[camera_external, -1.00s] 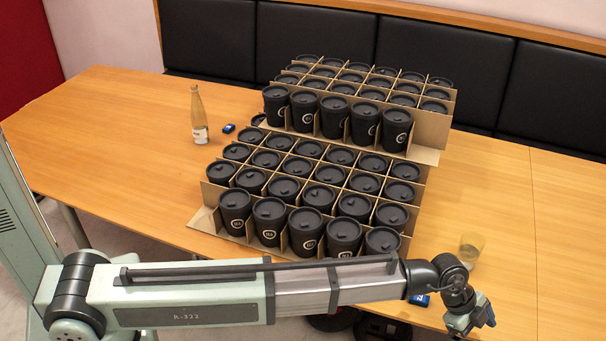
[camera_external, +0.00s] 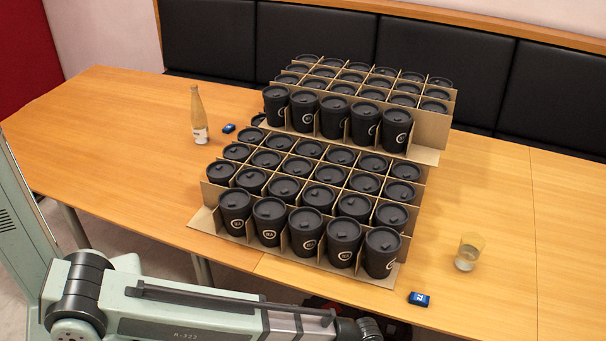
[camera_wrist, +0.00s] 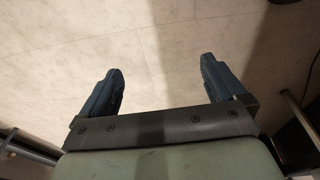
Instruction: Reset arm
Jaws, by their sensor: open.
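My gripper (camera_wrist: 161,88) shows in the wrist view with its two blue fingers spread wide and nothing between them. Pale floor lies beyond the fingers. In the external view my arm is low at the bottom, in front of the table's near edge, and the gripper itself is out of the picture there.
A wooden table (camera_external: 110,120) bears two stacked cardboard dividers (camera_external: 428,157) filled with black lidded cups (camera_external: 381,252). A glass bottle (camera_external: 197,115) and a small blue box (camera_external: 229,128) stand left. A glass (camera_external: 468,252) and another blue box (camera_external: 419,299) are at the right.

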